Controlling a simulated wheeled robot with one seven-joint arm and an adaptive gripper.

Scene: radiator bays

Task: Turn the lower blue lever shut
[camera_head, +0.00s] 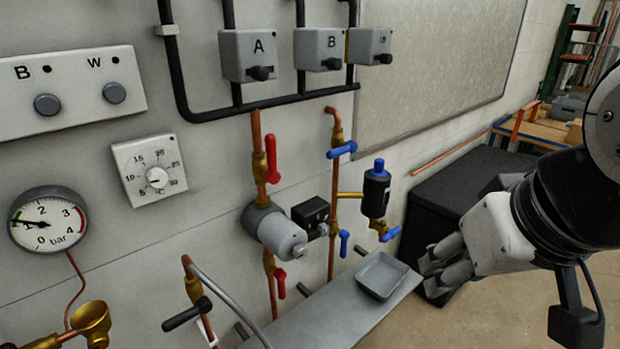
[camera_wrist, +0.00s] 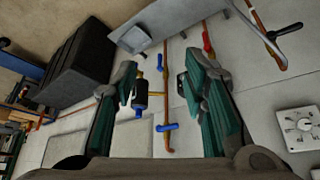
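The lower blue lever (camera_head: 344,243) is on the right copper pipe, below the black box; it points roughly along the pipe. It also shows small in the wrist view (camera_wrist: 160,62). The upper blue lever (camera_head: 340,149) lies across the same pipe, and appears in the wrist view too (camera_wrist: 167,127). A third blue lever (camera_head: 390,234) is under the black cylinder. My gripper (camera_head: 434,270) is right of the levers, apart from them and empty. In the wrist view its green-lined fingers (camera_wrist: 160,90) stand wide apart.
A grey shelf (camera_head: 335,313) with a shallow tray (camera_head: 382,275) juts out below the levers. The black cylinder (camera_head: 376,193) with a blue cap sits right of the pipe. Red levers (camera_head: 272,158) are on the left pipe. A black box-shaped block (camera_head: 440,205) stands behind my gripper.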

